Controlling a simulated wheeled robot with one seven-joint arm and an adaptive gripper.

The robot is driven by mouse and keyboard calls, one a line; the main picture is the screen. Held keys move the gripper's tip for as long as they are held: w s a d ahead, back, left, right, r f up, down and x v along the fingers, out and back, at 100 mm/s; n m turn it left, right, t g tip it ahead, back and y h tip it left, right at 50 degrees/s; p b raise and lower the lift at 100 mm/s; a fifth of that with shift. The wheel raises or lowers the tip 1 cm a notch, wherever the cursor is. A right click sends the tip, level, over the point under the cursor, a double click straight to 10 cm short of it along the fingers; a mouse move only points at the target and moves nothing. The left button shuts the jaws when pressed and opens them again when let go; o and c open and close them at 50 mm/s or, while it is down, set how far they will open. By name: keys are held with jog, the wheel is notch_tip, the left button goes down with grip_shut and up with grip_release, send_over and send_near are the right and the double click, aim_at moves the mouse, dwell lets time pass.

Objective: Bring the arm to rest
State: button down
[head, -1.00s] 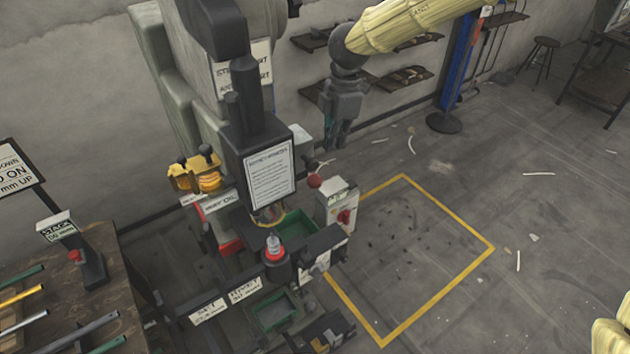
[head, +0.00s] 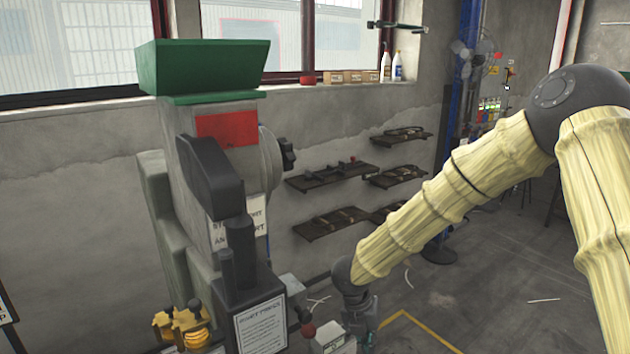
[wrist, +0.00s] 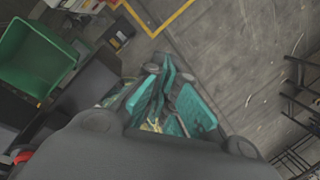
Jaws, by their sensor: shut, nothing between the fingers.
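My gripper (head: 367,343) hangs pointing down at the end of my yellow-sleeved arm, in the lower middle of the head view. It is to the right of the press and its white notice plate (head: 262,327), apart from the notice plate. The lower end of the gripper is at the bottom edge of that view. In the wrist view my gripper (wrist: 160,92) shows teal finger pads close together, with nothing between them.
The press carries a green hopper (head: 205,66) on top. Wall shelves (head: 330,175) with tools are behind my arm. A blue post (head: 458,110) stands to their right. The wrist view shows a green bin (wrist: 34,58) at left and dark stool-like legs (wrist: 298,95) at right. The marked floor is clear.

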jog(key=s+d+f+n+t, duration=0.1)
jog(key=s+d+f+n, duration=0.25)
jog(key=f+n, duration=0.3)
jog(key=s+d+f+n+t+h, duration=0.1)
jog(key=s+d+f+n, duration=0.2)
jog(key=s+f+n, duration=0.3)
jog(key=s+d+f+n, duration=0.3)
jog(key=f+n, duration=0.4)
jog(key=s+f+n+g+y, duration=0.1)
jog(key=s+f+n, duration=0.3)
jog(key=s+n, duration=0.6)
jog(key=s+f+n+g+y+b, duration=0.1)
jog(key=s+f+n, duration=0.3)
jog(key=s+n, duration=0.6)
jog(key=s+y, duration=0.1)
jog(key=s, duration=0.4)
jog(key=shift+y, duration=0.4)
jog(key=shift+s, duration=0.1)
